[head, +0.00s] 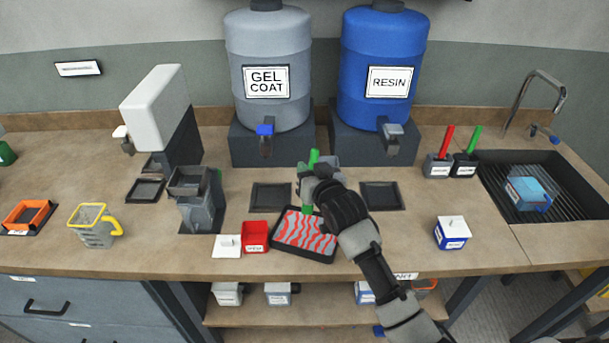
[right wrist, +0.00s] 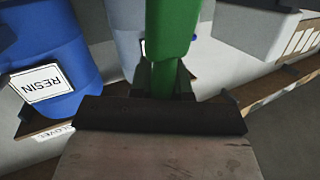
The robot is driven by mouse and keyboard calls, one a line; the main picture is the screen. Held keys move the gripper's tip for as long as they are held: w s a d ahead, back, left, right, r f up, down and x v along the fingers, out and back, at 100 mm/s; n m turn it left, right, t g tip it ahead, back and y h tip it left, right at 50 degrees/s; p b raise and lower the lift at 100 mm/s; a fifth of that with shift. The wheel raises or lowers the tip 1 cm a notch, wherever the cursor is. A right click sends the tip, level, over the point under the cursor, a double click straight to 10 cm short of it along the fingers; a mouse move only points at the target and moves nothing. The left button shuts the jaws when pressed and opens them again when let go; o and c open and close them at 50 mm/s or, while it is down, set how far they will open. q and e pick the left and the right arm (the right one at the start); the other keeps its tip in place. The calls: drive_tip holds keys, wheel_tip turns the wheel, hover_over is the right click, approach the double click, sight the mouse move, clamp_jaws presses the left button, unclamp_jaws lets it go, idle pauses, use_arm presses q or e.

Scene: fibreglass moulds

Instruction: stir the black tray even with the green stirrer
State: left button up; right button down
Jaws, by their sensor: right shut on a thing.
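The black tray (head: 303,254) lies on the bench near its front edge. Its contents show wavy red and pale blue-grey streaks, not one even colour. In the right wrist view the green stirrer (right wrist: 172,45) stands large between the fingers. Another green-handled tool (head: 473,138) stands in a dark holder at the right. My left gripper does not show.
A red box (head: 255,237) and a white lid (head: 227,246) sit just left of the tray. A blue and white box (head: 452,233) stands to the right. The gel coat drum (head: 268,65) and resin drum (head: 384,65) stand behind. A sink (head: 555,170) is at the far right.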

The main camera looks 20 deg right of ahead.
use_arm(q)
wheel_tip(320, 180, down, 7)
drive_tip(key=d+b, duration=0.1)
drive_tip(key=b, duration=0.5)
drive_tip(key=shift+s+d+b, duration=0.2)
drive_tip(key=shift+b, duration=0.2)
use_arm(e)
wheel_tip(320, 180, down, 9)
drive_tip(key=shift+f, duration=0.2)
drive_tip(key=shift+a+r, duration=0.1)
drive_tip(key=shift+r, duration=0.05)
